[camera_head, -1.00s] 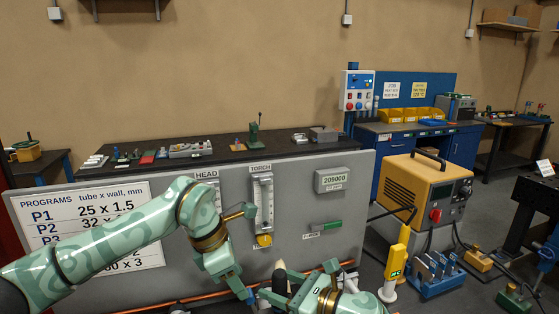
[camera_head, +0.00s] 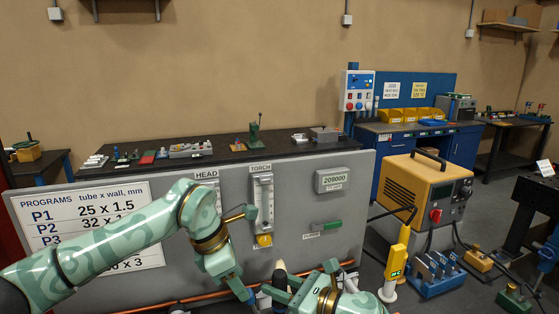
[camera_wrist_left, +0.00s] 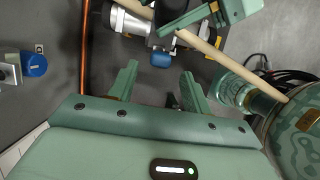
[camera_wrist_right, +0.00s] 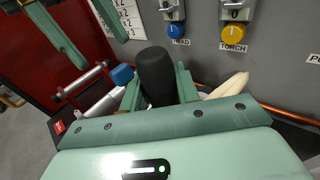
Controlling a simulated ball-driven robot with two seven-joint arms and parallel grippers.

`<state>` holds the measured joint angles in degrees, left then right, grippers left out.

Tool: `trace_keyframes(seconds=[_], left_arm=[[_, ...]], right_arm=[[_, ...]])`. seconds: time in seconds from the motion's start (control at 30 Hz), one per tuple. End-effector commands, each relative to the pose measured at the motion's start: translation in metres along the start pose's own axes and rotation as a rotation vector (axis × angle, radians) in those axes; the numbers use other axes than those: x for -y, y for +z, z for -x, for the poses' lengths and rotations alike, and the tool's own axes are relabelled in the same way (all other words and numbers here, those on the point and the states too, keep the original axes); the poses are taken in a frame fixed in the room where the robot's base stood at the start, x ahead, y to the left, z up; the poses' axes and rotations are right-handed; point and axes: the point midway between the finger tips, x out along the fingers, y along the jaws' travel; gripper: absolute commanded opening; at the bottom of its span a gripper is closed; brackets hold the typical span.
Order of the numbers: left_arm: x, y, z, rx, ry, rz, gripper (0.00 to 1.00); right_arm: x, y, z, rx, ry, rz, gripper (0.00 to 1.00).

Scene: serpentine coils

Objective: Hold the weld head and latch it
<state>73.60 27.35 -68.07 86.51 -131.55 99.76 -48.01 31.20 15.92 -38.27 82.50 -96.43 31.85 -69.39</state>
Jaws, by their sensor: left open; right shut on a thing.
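The weld head shows in the left wrist view as a silver cylinder (camera_wrist_left: 132,22) joined to a dark body, with a blue knob (camera_wrist_left: 162,60). My right gripper (camera_head: 300,280) is shut on its black handle (camera_wrist_right: 157,75), low in front of the panel. My left gripper (camera_head: 242,284) is open, left of the right one; its fingers (camera_wrist_left: 158,75) point toward the blue knob, which appears between the tips but apart from them. The knob also shows in the right wrist view (camera_wrist_right: 122,73). A tan rod-like piece (camera_wrist_left: 205,42) passes by the right gripper. The head's underside is hidden.
A grey panel (camera_head: 300,220) with HEAD and TORCH gauges and a green PURGE lever (camera_head: 328,225) stands close ahead. A copper tube (camera_head: 170,301) runs along its foot. A yellow welding unit (camera_head: 425,185) and a yellow upright tool (camera_head: 398,262) stand at the right.

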Motion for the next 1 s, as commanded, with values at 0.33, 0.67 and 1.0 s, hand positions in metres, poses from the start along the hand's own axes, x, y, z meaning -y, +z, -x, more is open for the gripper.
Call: trace_keyframes(seconds=[0.33, 0.67, 1.0], left_arm=[[0.001, 0.001, -0.019, 0.000, 0.000, -0.001, 0.49], [0.001, 0.001, -0.030, 0.000, 0.000, 0.000, 0.49], [0.001, 0.001, -0.047, 0.000, -0.001, 0.000, 0.49]], right_arm=[[0.002, 0.003, 0.000, 0.005, -0.004, 0.004, 0.09], [0.002, 0.003, 0.000, 0.005, -0.004, 0.004, 0.09], [0.002, 0.003, 0.000, 0.005, -0.004, 0.004, 0.09]])
